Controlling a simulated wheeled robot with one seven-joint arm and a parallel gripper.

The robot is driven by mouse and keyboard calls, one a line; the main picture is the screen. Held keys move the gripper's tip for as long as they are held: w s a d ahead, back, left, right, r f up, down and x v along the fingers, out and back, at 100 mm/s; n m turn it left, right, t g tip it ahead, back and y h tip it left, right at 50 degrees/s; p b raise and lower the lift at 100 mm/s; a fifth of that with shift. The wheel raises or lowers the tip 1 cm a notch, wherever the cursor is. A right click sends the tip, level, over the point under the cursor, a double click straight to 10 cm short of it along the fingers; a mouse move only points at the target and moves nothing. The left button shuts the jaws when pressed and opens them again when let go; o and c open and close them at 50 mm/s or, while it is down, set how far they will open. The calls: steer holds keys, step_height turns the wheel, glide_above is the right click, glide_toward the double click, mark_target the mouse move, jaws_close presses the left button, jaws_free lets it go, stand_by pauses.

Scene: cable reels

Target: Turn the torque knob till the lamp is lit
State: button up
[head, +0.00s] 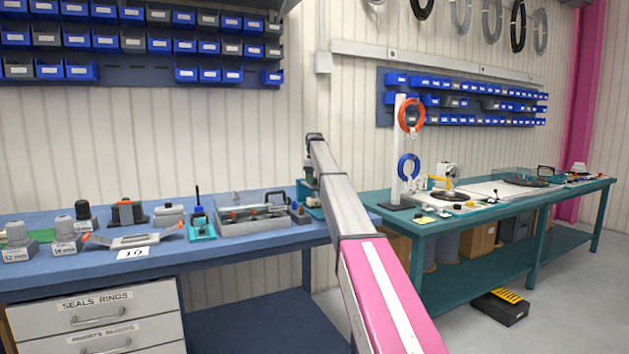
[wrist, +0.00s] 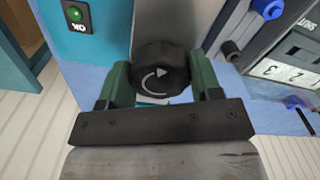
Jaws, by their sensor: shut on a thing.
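The torque knob (wrist: 160,62) is black and round, with a white curved arrow on its face, in the middle of the wrist view. The green fingers of my gripper (wrist: 160,82) stand on either side of it and are shut on it. The lamp (wrist: 75,14) is a small green dome on a dark plate marked OK, at the upper left; it looks green, but I cannot tell surely whether it is lit. In the head view my arm hides most of the teal unit (head: 310,196) at the bench's right end, and the knob and lamp do not show.
A grey box with a number label (wrist: 285,65) stands close to the right of my gripper. On the blue bench (head: 165,262) are a grey tray (head: 255,226), a teal fixture (head: 202,230) and several grey containers. A green bench (head: 480,212) stands to the right.

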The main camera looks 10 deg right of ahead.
steer(key=m, duration=0.4)
steer(key=shift+m, duration=2.6)
steer(key=o, duration=0.9)
steer(key=shift+r, duration=0.1)
step_height(320, 180, up, 11)
steer(key=shift+f, duration=0.15)
